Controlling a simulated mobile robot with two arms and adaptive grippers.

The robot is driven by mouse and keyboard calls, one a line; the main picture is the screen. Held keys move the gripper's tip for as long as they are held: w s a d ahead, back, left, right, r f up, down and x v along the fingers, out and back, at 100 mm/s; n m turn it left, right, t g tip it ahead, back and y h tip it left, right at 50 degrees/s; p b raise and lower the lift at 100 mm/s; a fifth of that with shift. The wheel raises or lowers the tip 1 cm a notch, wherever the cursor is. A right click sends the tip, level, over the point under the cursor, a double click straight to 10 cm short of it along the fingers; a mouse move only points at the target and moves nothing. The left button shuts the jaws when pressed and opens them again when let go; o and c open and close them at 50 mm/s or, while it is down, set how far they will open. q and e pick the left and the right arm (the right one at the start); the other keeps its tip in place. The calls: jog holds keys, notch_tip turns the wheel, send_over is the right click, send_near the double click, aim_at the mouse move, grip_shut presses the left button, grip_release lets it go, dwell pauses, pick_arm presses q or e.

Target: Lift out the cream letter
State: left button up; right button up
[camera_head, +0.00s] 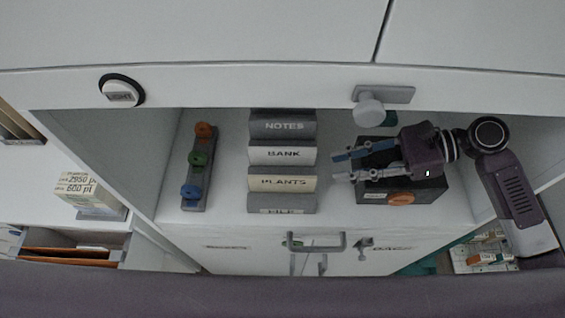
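I cannot make out the cream letter for certain. At the lower left, a white compartment (122,240) holds flat items, including an orange-brown one (62,252) and pale ones at the picture's edge. My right gripper (341,166) is in the open shelf bay, its two fingers spread apart and pointing left. Nothing shows between the fingers. The gripper is above a dark box (425,190) and far to the right of the compartment. My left gripper is not in view.
Labelled blocks stand in the bay: NOTES (283,126), BANK (281,155), PLANTS (282,184) and another below. A grey strip with coloured knobs (197,167) is left of them. A box of paper-like stock (90,190) stands left. A handle (316,244) sticks out in front.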

aim_at(286, 177)
jog(key=a, duration=0.2)
jog(key=s+a+f, duration=0.1)
jog(key=a, duration=0.1)
jog(key=a+p, duration=0.1)
jog(key=a, duration=0.1)
jog(key=shift+s+f, duration=0.25)
jog(key=shift+w+a+f+p, duration=0.15)
jog(key=shift+a+p, duration=0.05)
jog(key=shift+a, duration=0.35)
jog(key=shift+w+a+f+p, duration=0.1)
jog(key=shift+w+a+p, duration=0.1)
jog(key=shift+a, duration=0.3)
jog(key=x, duration=0.2)
jog(key=shift+w+a+f, duration=0.1)
jog(key=shift+a, duration=0.15)
jog(key=shift+a+f, duration=0.15)
jog(key=shift+a, duration=0.2)
jog(key=shift+f, duration=0.1)
jog(key=c, duration=0.5)
grip_shut()
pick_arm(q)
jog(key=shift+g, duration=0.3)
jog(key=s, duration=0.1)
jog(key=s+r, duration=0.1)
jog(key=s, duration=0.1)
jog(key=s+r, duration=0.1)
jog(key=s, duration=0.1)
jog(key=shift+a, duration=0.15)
